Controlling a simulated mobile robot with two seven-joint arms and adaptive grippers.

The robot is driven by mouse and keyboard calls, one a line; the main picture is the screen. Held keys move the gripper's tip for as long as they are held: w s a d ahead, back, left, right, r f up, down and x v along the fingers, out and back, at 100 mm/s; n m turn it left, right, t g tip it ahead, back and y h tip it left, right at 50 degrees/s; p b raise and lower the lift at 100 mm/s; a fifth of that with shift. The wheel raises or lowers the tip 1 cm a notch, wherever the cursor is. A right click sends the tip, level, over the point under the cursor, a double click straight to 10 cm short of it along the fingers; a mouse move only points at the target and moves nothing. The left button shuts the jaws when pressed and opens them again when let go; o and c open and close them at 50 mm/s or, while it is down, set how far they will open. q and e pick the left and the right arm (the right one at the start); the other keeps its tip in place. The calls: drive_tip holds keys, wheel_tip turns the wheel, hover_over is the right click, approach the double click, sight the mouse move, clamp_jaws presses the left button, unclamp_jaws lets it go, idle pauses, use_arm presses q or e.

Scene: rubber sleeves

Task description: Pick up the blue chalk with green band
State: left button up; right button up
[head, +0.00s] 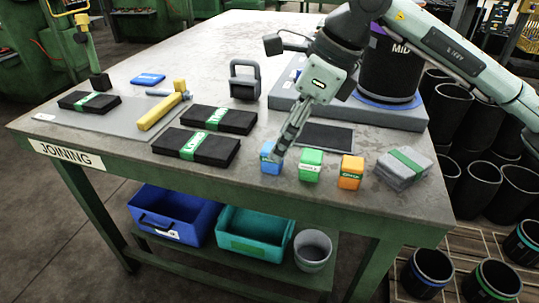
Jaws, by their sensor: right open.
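The blue chalk (268,161) is a small upright block near the front edge of the bench, at the left end of a row of three blocks. It has a pale label; its green band is too small to make out clearly. My right gripper (279,154) reaches down from the upper right, its fingers at the chalk's upper right side and partly in front of it. It is open; I cannot tell whether a finger touches the chalk. My left gripper is not in view.
A green block (310,165) and an orange block (350,172) stand close to the right. A large black cylinder (388,68) stands behind on a grey base.

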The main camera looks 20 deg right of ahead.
sight(272, 147)
drive_tip(key=x, duration=0.5)
drive_tip(key=shift+w+a+r+p, duration=0.1)
drive_tip(key=shift+w+a+p, duration=0.1)
drive_tip(key=shift+p, duration=0.1)
clamp_jaws()
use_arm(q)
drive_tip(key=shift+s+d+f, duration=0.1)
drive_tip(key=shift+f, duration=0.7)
use_arm(e)
drive_tip(key=shift+r, duration=0.1)
drive_tip(key=shift+r, duration=0.6)
wheel_tip(272, 147, up, 3)
drive_tip(key=shift+w+f, duration=0.1)
drive_tip(key=shift+f, duration=0.05)
use_arm(q)
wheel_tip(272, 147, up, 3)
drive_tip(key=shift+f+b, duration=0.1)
drive_tip(key=shift+b, duration=0.5)
use_arm(e)
drive_tip(key=s+a+r, duration=0.2)
drive_tip(key=a+r, duration=0.5)
drive_tip(key=a, duration=0.4)
drive_tip(key=shift+s+a, duration=0.2)
drive_tip(key=shift+s, duration=0.1)
